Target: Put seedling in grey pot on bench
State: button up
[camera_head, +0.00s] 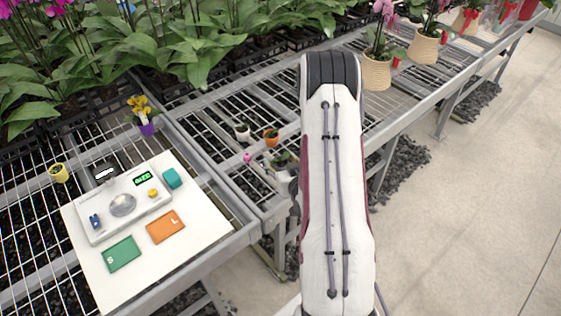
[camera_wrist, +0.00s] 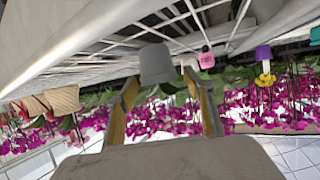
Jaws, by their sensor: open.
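The seedling in the grey pot shows in the head view, with its green leaves (camera_head: 281,158) above the grey pot (camera_head: 284,175), close to the left side of my arm. In the wrist view, which is upside down, the grey pot (camera_wrist: 157,64) lies between the two fingertips of my open gripper (camera_wrist: 160,82), with green leaves beyond. I cannot tell whether either finger touches the pot. The wire-mesh bench (camera_head: 214,115) is behind the pot; whether the pot rests on it is unclear. In the head view my arm hides most of the gripper.
A white pot (camera_head: 243,131), an orange pot (camera_head: 271,138) and a small pink pot (camera_head: 248,158) stand nearby on the mesh. A purple pot (camera_head: 148,129) with yellow flowers is farther left. A white board (camera_head: 88,262) holds a scale (camera_head: 124,205) and cards. Metal rails edge the bench.

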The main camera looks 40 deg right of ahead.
aim_at(285, 168)
jog(key=shift+v, duration=3.35)
jog(key=shift+r, duration=0.1)
jog(key=shift+w+a+r, duration=0.2)
jog(key=shift+w+r, duration=0.15)
jog(key=a+r+n+g+y, duration=0.1)
jog(key=a+r+g, duration=0.1)
jog(key=a+r, duration=0.55)
jog(key=a+r+n+g+y, duration=0.15)
jog(key=a+r, duration=0.35)
jog(key=r, duration=0.5)
jog(key=s+a+r+n+g+y, duration=0.1)
jog(key=s+a+r, duration=0.4)
jog(key=s+a, duration=0.3)
jog(key=s+a+r+n+g+y, duration=0.1)
jog(key=s+a+r, duration=0.3)
jog(key=s+a, duration=0.4)
jog(key=s+g, duration=0.1)
jog(key=s, duration=0.4)
jog(key=shift+r, duration=0.4)
